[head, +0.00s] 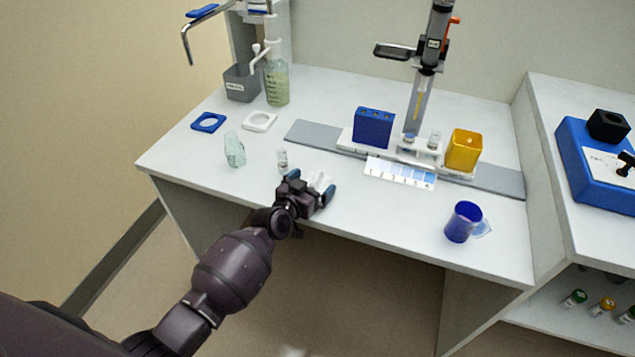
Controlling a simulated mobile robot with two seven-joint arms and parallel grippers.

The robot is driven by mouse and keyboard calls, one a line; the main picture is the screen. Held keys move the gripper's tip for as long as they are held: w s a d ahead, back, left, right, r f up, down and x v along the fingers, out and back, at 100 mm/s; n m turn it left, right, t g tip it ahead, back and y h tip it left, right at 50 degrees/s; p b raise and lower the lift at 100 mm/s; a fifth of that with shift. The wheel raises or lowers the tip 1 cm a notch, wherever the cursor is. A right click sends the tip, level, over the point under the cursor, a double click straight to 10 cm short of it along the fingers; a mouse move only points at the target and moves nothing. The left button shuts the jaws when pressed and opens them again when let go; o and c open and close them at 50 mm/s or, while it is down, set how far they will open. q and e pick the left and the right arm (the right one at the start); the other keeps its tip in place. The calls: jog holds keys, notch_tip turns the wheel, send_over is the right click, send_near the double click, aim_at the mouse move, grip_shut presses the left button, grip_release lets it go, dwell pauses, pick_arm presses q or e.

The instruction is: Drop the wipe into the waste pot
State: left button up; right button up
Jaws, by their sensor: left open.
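A small white crumpled piece, which looks like the wipe (320,181), is at the front edge of the white bench, between or just behind the fingers of my left gripper (311,184). The gripper is open, with its blue-tipped fingers either side of the wipe. I cannot tell whether they touch it, and the hand hides part of it. A grey square pot (241,84) with a white label, likely the waste pot, stands at the back left of the bench. The label is too small to read surely. My right gripper is not in view.
A small vial (282,160) and a clear glass piece (234,150) stand left of the hand. A green-tinted bottle (277,84) stands beside the grey pot. A blue block (373,127), yellow pot (464,150) and blue cup (462,222) are to the right.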

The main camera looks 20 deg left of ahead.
pick_arm(q)
jog(key=shift+w+d, duration=0.1)
jog(key=shift+w, duration=0.35)
jog(key=c, duration=1.2)
jog(key=shift+o, duration=0.2)
